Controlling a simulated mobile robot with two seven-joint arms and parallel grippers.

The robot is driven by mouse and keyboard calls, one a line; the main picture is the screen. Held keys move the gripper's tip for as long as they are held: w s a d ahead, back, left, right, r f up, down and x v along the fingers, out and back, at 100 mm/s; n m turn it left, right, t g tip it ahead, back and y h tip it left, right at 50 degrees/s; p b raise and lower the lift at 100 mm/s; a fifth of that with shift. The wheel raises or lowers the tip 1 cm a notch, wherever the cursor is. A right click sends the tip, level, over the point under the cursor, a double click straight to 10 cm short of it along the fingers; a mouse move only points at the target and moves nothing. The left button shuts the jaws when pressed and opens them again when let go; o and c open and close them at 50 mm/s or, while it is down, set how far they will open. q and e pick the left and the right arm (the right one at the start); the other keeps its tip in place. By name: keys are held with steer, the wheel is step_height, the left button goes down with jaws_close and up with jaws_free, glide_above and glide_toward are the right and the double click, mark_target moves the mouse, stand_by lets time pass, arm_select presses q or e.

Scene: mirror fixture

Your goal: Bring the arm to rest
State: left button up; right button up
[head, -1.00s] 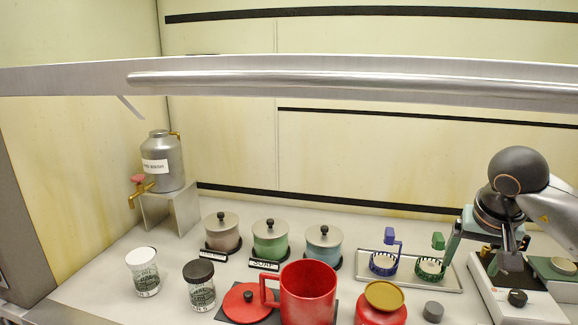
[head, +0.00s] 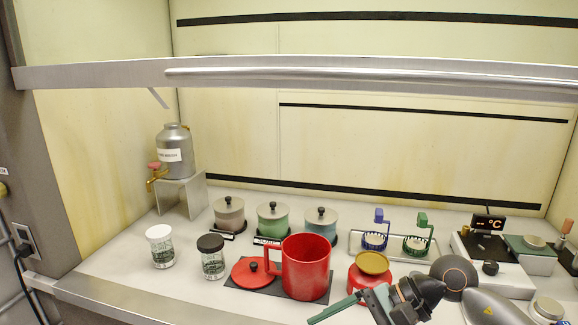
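My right arm comes in from the lower right. Its gripper (head: 352,306) is low at the front, near the red pot with the gold lid (head: 371,270) and to the right of the red mug (head: 305,268). One greenish finger points down to the left; the other is not clearly seen, so I cannot tell how far apart they are. I see nothing held. My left gripper is not in view.
Several lidded pots, such as the green one (head: 273,223), stand at the back. Two jars, one white-lidded (head: 160,246), stand at the left. A metal tray (head: 362,252) holds blue and green holders. A metal rail (head: 330,75) crosses above.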

steer(key=s+a+r+m+y, duration=0.2)
steer(key=s+a+m+y, duration=0.1)
steer(key=a+m+y, duration=0.35)
steer(key=w+d+f+n+t+h, duration=0.2)
steer(key=d+f+n+t+h, duration=0.45)
steer(key=n, duration=1.05)
steer(key=w+d+f+n+t+h, duration=0.2)
steer(key=d+f+n+t, duration=0.3)
steer(key=n+t, duration=0.85)
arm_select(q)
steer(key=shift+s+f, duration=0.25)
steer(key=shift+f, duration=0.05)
arm_select(e)
steer(key=s+d+f+m+g+h, duration=0.2)
steer(key=s+f+m+g, duration=0.3)
steer(key=s+f, duration=0.3)
steer(key=s+d+f+m+g+h, duration=0.2)
steer(key=s+f+m+g+h, duration=0.2)
steer(key=s+f, duration=0.5)
step_height(320, 180, down, 5)
steer(key=m+g, duration=0.2)
steer(key=m, duration=0.1)
steer(key=shift+d, duration=0.3)
steer(key=shift+o, duration=0.4)
